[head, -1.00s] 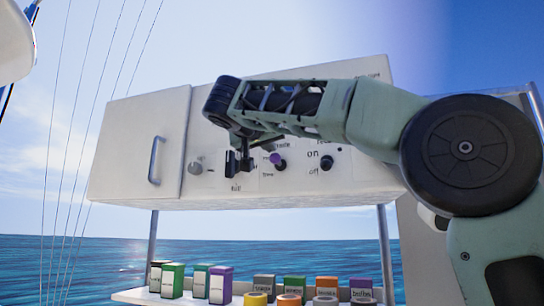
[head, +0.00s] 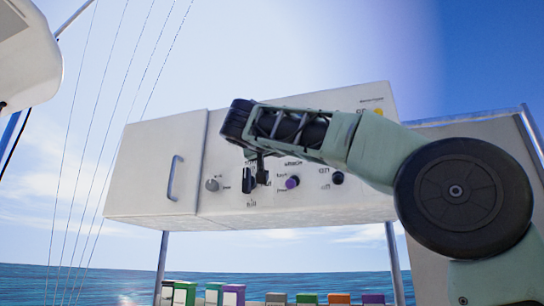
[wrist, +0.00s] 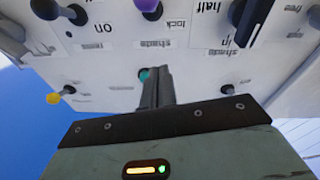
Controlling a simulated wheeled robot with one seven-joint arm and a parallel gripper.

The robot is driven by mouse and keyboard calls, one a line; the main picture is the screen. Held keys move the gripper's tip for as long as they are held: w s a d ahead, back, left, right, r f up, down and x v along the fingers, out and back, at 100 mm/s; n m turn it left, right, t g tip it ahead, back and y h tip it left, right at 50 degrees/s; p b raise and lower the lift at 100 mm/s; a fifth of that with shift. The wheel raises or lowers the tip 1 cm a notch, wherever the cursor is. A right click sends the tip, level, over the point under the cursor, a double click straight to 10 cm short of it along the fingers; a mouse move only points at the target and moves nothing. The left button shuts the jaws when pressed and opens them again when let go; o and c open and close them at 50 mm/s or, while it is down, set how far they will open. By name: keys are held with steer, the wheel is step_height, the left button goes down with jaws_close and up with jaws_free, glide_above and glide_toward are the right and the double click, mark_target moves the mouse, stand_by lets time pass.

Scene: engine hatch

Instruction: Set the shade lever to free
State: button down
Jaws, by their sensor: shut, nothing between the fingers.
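The shade lever, a purple knob (head: 292,183) on the white panel, sits beside the "lock" label in the head view. In the wrist view, which is upside down, its purple knob (wrist: 149,6) is at the top edge, near "lock" and "shade" labels. Its "free" mark is not readable for certain, and I cannot tell its exact setting. My gripper (wrist: 156,80) is shut and empty. It stands apart from the purple knob, in front of a teal knob (wrist: 144,73) that it partly hides. In the head view my gripper (head: 262,176) is left of the purple knob.
A black lever (wrist: 250,20) with "half" and "in" labels is close by. A cabinet door handle (head: 175,178) is at left. Several coloured boxes (head: 233,294) stand below.

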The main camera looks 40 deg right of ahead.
steer(key=s+a+f+b, duration=0.3)
steer(key=s+a+f, duration=0.1)
steer(key=a, duration=0.3)
steer(key=shift+s+a, duration=0.15)
steer(key=shift+s, duration=0.45)
steer(key=w+a+f+n+t+y, duration=0.1)
steer(key=w+a+f+n+y, duration=0.3)
steer(key=f, duration=0.5)
steer(key=w+a+f+n+y, duration=0.3)
steer(key=a+f+n+y, duration=0.15)
steer(key=f, duration=0.45)
steer(key=s+a+f+n+g+y, duration=0.1)
steer(key=s+a+f+n+y, duration=0.15)
steer(key=f, duration=0.65)
steer(key=s+a+f+n+g+y, duration=0.1)
steer(key=a+f+n+g, duration=0.2)
steer(key=f, duration=0.5)
steer(key=s+a+f+n+g+y, duration=0.1)
steer(key=s+f+g, duration=0.3)
steer(key=s+f, duration=0.9)
steer(key=s+a+f+n+g+y, duration=0.1)
steer(key=s+a+f+g+y, duration=0.1)
steer(key=s+f, duration=1)
step_height(320, 180, down, 5)
steer(key=shift+s+a+r+n+g+y+p, duration=0.1)
steer(key=shift+s+a+n+g+y+p, duration=0.25)
steer(key=shift+g+y, duration=0.7)
